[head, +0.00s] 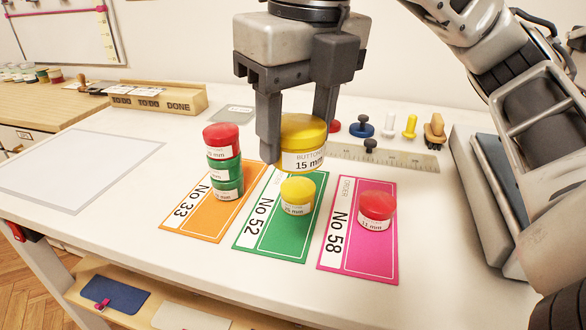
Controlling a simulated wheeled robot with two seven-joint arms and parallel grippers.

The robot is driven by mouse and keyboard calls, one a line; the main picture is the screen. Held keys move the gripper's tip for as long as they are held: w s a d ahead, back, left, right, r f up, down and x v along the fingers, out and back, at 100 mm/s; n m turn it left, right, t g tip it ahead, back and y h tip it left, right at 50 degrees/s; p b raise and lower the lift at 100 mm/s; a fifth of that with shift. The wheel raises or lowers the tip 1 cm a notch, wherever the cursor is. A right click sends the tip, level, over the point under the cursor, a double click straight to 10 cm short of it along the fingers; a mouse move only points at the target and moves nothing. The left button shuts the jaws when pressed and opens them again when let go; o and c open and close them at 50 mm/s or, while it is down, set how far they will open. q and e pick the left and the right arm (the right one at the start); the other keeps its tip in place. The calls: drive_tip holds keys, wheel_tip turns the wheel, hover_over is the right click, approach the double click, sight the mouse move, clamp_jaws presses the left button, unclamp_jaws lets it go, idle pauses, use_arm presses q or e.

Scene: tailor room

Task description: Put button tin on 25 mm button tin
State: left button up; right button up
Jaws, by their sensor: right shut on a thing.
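My right gripper (297,137) is shut on a large yellow button tin (303,143) labelled "BUTTONS 15 mm". It holds the tin upright, apparently above the far end of the green No 52 card (262,238). A smaller yellow tin (298,197) stands on that card, in front of and below the held tin. Its label ends in "mm", but I cannot read its number surely. A stack of a red tin (221,142) over green tins (225,173) stands on the orange No 33 card (192,218); its labels are hard to read. My left gripper is not in view.
A red tin (377,205) stands on the pink No 58 card (357,252). A ruler (405,160) and small pegs lie behind. A wooden TO DO/DONE rack (155,98) stands at the back left. A pale mat (75,168) lies bare at left.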

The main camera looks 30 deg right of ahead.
drive_tip(key=w+d+f, duration=0.4)
drive_tip(key=w+f, duration=0.1)
drive_tip(key=w+d+f, duration=0.2)
drive_tip(key=w, duration=0.1)
drive_tip(key=shift+w+f+b, duration=0.1)
drive_tip(key=shift+f+b, duration=0.05)
drive_tip(key=shift+b, duration=0.25)
drive_tip(key=shift+w+d+f, duration=0.25)
drive_tip(key=shift+w+f, duration=0.2)
drive_tip(key=shift+f, duration=0.2)
drive_tip(key=shift+w+d+f, duration=0.1)
drive_tip(key=shift+w+f, duration=0.05)
drive_tip(key=shift+f, duration=1.55)
drive_tip(key=shift+f+b, duration=0.15)
drive_tip(key=shift+b, duration=0.2)
drive_tip(key=o, duration=1)
